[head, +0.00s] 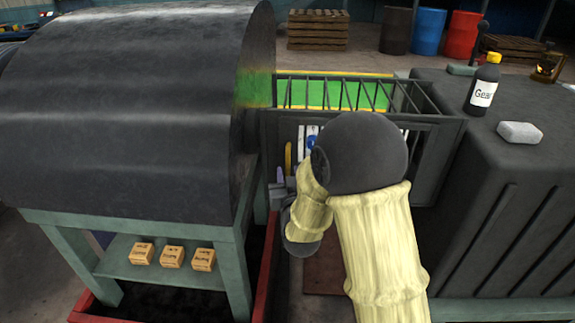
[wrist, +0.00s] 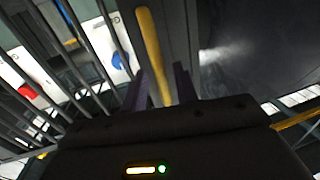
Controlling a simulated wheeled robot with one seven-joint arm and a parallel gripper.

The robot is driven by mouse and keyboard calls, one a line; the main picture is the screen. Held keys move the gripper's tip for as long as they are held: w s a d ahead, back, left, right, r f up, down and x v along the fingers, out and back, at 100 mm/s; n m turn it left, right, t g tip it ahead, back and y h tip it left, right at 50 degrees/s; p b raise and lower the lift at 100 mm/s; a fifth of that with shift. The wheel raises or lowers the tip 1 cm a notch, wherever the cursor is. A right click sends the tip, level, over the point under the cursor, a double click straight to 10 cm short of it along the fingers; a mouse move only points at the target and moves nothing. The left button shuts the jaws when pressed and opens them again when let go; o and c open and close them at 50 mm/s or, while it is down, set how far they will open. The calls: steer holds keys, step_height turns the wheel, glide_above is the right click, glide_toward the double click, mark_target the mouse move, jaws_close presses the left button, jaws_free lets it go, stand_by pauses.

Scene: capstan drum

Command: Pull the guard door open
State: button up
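The guard door (head: 432,160) is a dark grey barred panel between the big drum and the dark cabinet. It appears shut. Its yellow upright handle (head: 288,158) is on its left side, near the drum. In the wrist view the handle (wrist: 150,45) runs down between my two fingers, with a gap on each side. My gripper (wrist: 160,88) is open around or just in front of the handle; contact cannot be told. In the head view my gripper (head: 277,188) is just below the handle, partly hidden by my arm, which also covers much of the door.
The large dark drum (head: 130,110) on a green frame stands close on the left. The dark cabinet (head: 510,190) on the right carries a bottle (head: 484,88) and a pale block (head: 519,132). Small boxes (head: 172,256) sit on a shelf under the drum.

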steer(key=shift+w+a, duration=0.2)
steer(key=shift+w, duration=0.95)
steer(key=shift+c, duration=0.2)
jaws_close()
